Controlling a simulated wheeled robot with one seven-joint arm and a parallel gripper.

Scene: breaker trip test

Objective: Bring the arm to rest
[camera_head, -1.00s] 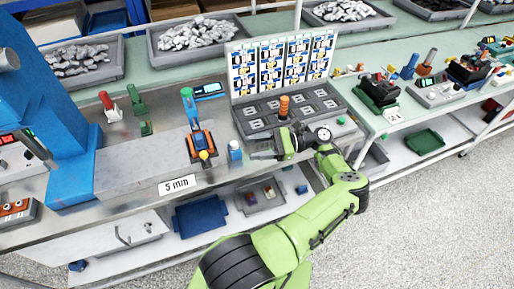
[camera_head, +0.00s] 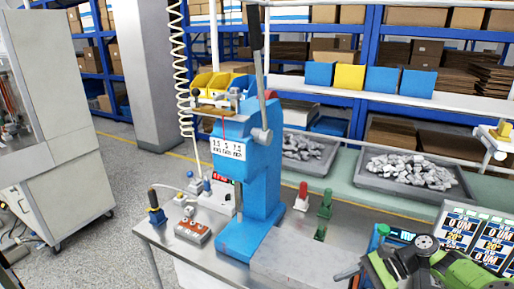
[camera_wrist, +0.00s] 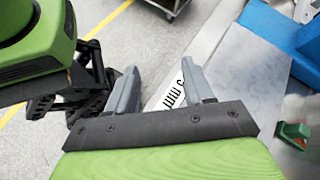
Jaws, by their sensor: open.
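My green arm (camera_head: 465,272) reaches in at the lower right of the head view, in front of the bench's right part. My gripper (camera_wrist: 160,88) is open in the wrist view, its two grey fingers apart with nothing between them. Past the fingers lie the bench edge and a white "5 mm" label (camera_wrist: 178,88). In the head view the fingers are only partly visible at the bottom edge, so their exact height over the bench cannot be told.
A blue press (camera_head: 250,180) stands on the metal bench, beside a grey block (camera_head: 300,258). Red (camera_head: 302,197) and green (camera_head: 325,204) upright pieces stand behind the block. A printed board (camera_head: 470,235) is behind my arm. Grey floor (camera_wrist: 75,145) lies left of the bench in the wrist view.

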